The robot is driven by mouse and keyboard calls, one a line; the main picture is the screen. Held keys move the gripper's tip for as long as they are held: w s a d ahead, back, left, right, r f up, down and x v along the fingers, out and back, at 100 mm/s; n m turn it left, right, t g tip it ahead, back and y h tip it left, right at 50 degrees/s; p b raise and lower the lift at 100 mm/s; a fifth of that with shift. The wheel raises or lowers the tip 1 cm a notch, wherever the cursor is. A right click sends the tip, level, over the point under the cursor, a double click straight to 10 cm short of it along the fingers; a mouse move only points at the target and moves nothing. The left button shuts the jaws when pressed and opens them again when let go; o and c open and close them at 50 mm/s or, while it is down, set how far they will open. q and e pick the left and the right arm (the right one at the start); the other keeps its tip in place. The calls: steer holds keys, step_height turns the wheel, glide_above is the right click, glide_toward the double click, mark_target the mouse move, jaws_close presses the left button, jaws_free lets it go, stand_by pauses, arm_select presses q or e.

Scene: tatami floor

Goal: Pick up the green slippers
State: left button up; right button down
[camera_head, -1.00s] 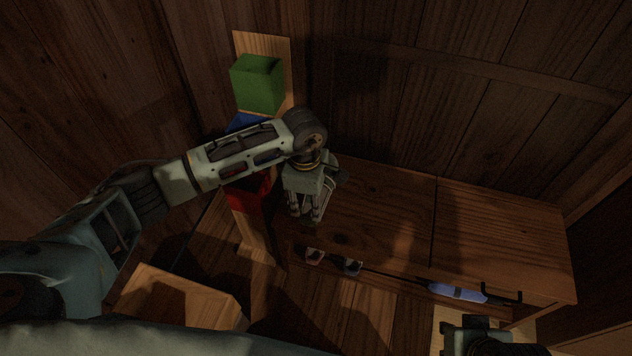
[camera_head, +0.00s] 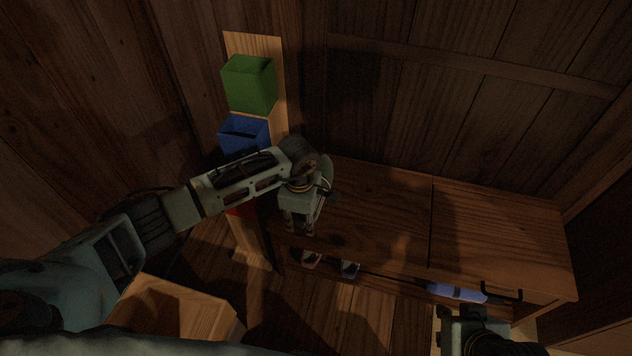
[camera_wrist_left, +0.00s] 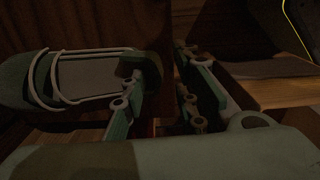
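I cannot make out green slippers clearly in either view. My left gripper (camera_head: 299,229) points down over the cabinet's left front edge, above and left of these items. In the left wrist view its fingers (camera_wrist_left: 158,100) stand apart with nothing visible between them. My right gripper (camera_head: 462,318) is at the lower right, partly cut off, and its fingers are unclear.
The low wooden cabinet (camera_head: 500,225) runs along the back wall. A green box (camera_head: 250,85) and a blue box (camera_head: 243,133) are on an upright wooden board; a red one below is mostly hidden by my arm. A wooden box (camera_head: 180,305) stands lower left.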

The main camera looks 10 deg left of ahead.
arm_select(q)
jaws_close()
steer(key=shift+r, duration=0.15)
stand_by(0.4)
